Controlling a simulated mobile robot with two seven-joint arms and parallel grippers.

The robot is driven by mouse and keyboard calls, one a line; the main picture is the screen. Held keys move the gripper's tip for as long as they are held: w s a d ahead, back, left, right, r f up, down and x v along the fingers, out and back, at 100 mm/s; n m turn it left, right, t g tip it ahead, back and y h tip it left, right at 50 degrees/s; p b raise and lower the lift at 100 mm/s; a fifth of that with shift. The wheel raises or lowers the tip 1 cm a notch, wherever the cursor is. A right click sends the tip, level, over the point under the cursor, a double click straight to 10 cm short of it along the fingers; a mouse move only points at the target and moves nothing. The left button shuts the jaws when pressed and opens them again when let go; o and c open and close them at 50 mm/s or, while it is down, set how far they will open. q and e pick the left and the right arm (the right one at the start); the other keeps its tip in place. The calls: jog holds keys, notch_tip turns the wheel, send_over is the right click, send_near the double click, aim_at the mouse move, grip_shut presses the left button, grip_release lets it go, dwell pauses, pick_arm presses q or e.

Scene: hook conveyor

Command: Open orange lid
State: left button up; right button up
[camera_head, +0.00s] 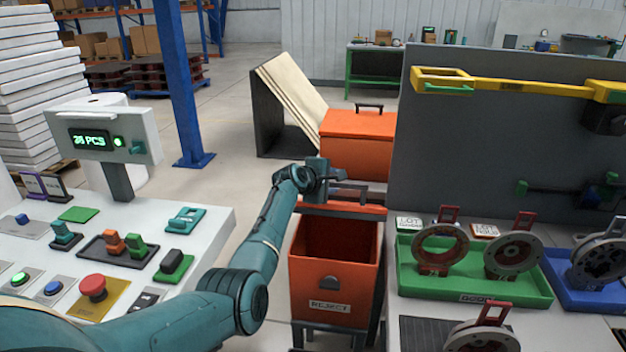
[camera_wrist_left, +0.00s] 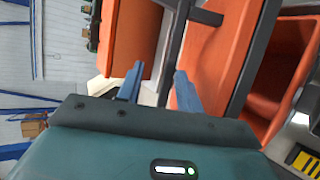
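The orange reject bin (camera_head: 335,276) stands at the centre of the head view, its top uncovered and its inside visible. Its orange lid (camera_head: 345,211) shows as a narrow band at the back rim, apparently swung up, with a dark handle (camera_head: 362,191) on its far side. In the left wrist view the lid (camera_wrist_left: 222,62) is a broad orange panel with its handle (camera_wrist_left: 207,17), beside the bin's open inside (camera_wrist_left: 290,70). My left gripper (camera_head: 332,177) is open and empty by the lid; its fingers (camera_wrist_left: 158,84) are apart. Contact with the lid cannot be told. My right gripper is out of view.
A second orange box (camera_head: 358,140) with a closed handled top stands behind. A button console (camera_head: 150,215) is at left. At right are a green tray (camera_head: 475,285) with metal rings and a grey panel (camera_head: 490,150) with a yellow rail. Open floor lies behind the console.

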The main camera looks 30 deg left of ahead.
pick_arm(q)
jog(key=v, duration=1.1)
jog(key=shift+s, duration=0.1)
